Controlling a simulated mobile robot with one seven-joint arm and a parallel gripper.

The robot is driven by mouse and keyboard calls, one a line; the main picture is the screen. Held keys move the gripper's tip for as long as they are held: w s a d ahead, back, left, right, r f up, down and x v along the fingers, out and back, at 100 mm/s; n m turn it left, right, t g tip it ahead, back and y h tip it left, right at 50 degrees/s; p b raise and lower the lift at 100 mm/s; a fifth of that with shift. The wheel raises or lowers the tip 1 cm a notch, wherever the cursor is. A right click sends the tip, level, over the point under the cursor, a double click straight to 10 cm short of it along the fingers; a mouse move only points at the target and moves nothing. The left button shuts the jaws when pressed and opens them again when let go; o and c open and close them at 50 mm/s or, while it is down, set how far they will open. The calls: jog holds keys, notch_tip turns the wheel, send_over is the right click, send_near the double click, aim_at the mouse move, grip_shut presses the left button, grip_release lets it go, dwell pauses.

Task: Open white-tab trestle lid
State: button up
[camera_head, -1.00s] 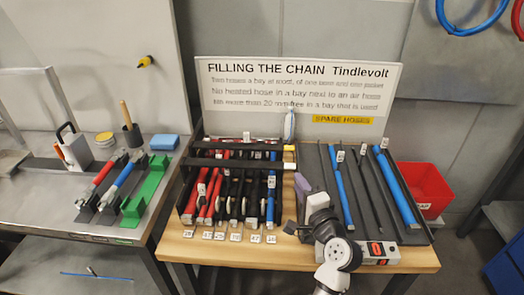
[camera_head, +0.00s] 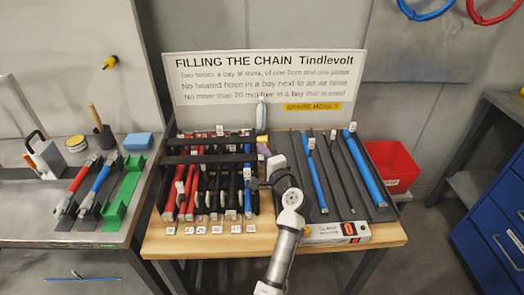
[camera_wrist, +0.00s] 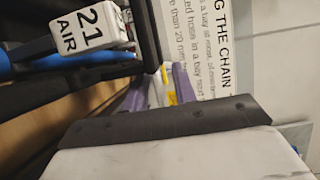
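The hose rack (camera_head: 168,205) stands on the wooden table, with two dark bars lying across it. The rear bar (camera_head: 200,140) ends at a yellow tab (camera_head: 262,139). The front bar (camera_head: 205,158) runs to the rack's right side, where my gripper covers its end; the white tab there cannot be made out now. My gripper (camera_head: 265,150) is at the rack's right edge, by these bar ends. In the wrist view its purple fingers (camera_wrist: 160,88) stand apart, with something yellow seen past them. I cannot tell whether they touch a tab.
A blue hose with a "21 AIR" tag (camera_wrist: 88,28) is close in the wrist view. A sign board (camera_head: 262,90) stands behind. The dark spare-hose tray (camera_head: 345,205) lies right, with a red bin (camera_head: 392,165) beyond. A green holder (camera_head: 122,195) is on the left bench.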

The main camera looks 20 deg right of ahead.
jog(key=shift+w, duration=0.25)
grip_shut()
jog(key=shift+r, duration=0.1)
dwell(0.3)
